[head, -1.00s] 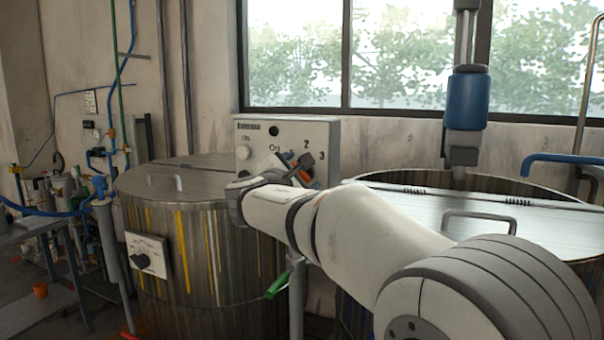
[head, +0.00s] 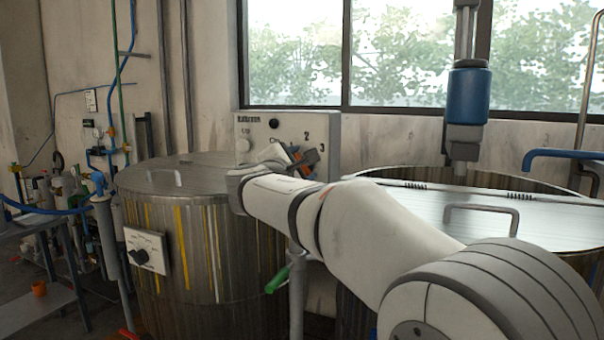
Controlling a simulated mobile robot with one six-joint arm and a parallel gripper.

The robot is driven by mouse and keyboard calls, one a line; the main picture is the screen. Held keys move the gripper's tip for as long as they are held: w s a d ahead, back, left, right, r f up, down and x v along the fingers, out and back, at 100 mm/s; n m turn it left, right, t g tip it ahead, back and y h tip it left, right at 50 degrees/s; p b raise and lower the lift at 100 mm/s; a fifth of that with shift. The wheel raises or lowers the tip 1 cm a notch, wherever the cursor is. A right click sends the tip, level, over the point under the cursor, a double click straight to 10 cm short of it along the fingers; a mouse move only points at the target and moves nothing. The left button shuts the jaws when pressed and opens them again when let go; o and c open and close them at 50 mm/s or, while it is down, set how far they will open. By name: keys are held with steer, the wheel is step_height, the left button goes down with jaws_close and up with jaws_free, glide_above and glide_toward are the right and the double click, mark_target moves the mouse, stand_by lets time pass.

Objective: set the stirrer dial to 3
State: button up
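My gripper (head: 305,162), dark with an orange part, is in front of the panel's lower right, just left of the 3. The dial itself is hidden behind my gripper and wrist, so its setting cannot be read. Whether my fingers touch or hold it, and whether they are open or shut, cannot be seen.
A lidded vat (head: 420,203) with a blue stirrer motor (head: 468,96) above is at right. A green-handled valve (head: 278,280) sits between them, below my arm.

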steer(key=m+b, duration=0.1)
steer(key=b, duration=0.1)
steer(key=f+m+b, duration=0.1)
steer(key=m+b, duration=0.1)
steer(key=shift+d+m+b, duration=0.15)
steer(key=shift+m+b, duration=0.15)
steer(key=m+b, duration=0.4)
steer(key=b, duration=0.1)
steer(key=shift+s+d+f+m, duration=0.1)
steer(key=shift+m, duration=0.2)
steer(key=shift+m+b, duration=3.25)
steer(key=shift+m, duration=0.85)
steer(key=o, duration=1)
steer(key=shift+d, duration=0.1)
steer(key=shift+s, duration=0.1)
